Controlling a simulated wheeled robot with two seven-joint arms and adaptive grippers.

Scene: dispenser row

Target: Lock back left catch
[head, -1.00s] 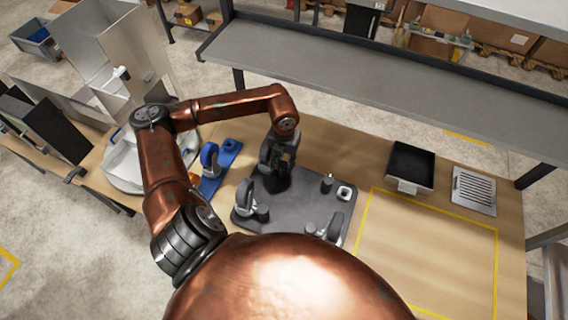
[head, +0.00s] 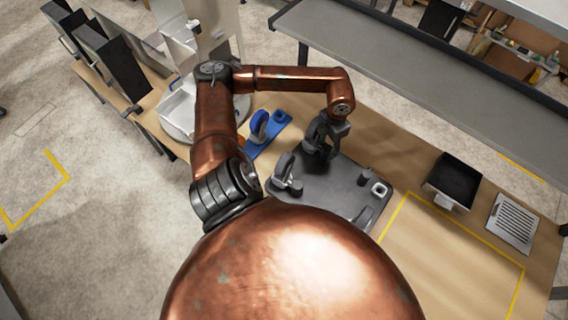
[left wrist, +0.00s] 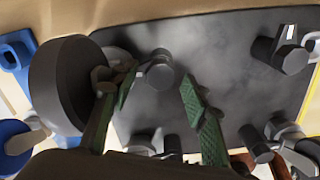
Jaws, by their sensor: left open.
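The dark grey plate (head: 335,185) lies on the wooden table and carries several catches. The back left catch shows in the left wrist view as a large dark disc (left wrist: 68,85) on a grey bracket beside a short dark post (left wrist: 156,72); the gripper mostly hides it in the head view. My left gripper (head: 321,148) is over that corner, pointing down. In the left wrist view its green-padded fingers (left wrist: 158,88) are apart, with the post between them; contact cannot be told. The front left catch (head: 286,170) has its disc upright. My right gripper is not in view.
A blue fixture (head: 265,132) stands left of the plate. A black bin (head: 453,182) and a slotted tray (head: 513,221) lie to the right; the yellow-outlined area is clear.

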